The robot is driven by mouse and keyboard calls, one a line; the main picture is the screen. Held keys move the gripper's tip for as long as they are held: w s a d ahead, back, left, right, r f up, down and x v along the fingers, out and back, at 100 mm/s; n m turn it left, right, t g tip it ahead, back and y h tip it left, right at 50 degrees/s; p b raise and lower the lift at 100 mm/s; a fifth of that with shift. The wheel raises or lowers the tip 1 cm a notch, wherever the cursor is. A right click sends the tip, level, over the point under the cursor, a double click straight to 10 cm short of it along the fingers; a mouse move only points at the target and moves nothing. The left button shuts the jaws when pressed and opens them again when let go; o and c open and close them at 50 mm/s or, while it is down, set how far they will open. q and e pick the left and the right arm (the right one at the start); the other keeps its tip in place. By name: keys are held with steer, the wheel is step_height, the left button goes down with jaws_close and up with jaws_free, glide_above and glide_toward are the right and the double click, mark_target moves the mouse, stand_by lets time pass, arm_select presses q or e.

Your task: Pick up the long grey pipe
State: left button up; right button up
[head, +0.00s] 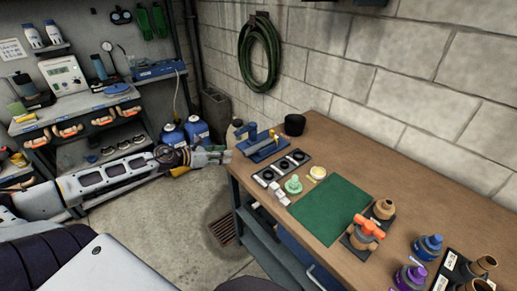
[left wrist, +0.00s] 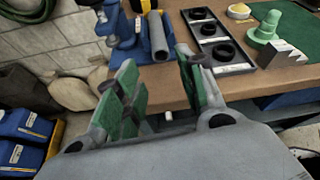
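The long grey pipe (left wrist: 158,37) lies on a blue holder (left wrist: 127,42) near the table edge in the left wrist view. The blue holder also shows at the table's near left corner in the head view (head: 252,133). My left gripper (head: 228,157) is just off that corner, short of the pipe. In the left wrist view its green-padded fingers (left wrist: 155,62) are spread apart with nothing between them, and the near end of the pipe shows ahead, between their tips. My right gripper is not in view.
On the wooden table (head: 398,167) are a black tray of rings (head: 281,168), a light green fitting (head: 293,185), a black cup (head: 295,124) and a green mat (head: 328,209). Brown, blue and purple fittings stand at the right. A block wall (head: 415,70) runs behind.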

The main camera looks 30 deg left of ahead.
mark_target(244, 152)
arm_select(q)
steer(key=b+x, duration=0.2)
steer(key=x, duration=0.1)
steer(key=shift+w+d+f, duration=0.15)
steer(key=shift+w, duration=0.1)
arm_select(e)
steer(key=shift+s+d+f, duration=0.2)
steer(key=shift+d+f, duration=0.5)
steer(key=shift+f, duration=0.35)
arm_select(q)
steer(key=shift+w+d+f+b, duration=0.25)
steer(key=shift+w+b, duration=0.1)
steer(key=shift+w, duration=0.2)
steer(key=shift+w+f, duration=0.1)
steer(key=shift+w, duration=0.2)
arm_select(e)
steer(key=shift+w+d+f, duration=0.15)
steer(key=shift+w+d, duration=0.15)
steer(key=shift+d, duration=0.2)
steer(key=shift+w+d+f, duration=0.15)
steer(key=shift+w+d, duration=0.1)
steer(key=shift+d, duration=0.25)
arm_select(q)
steer(key=shift+w+d+f, duration=0.15)
steer(key=shift+w+d, duration=0.05)
steer(key=shift+w, duration=0.05)
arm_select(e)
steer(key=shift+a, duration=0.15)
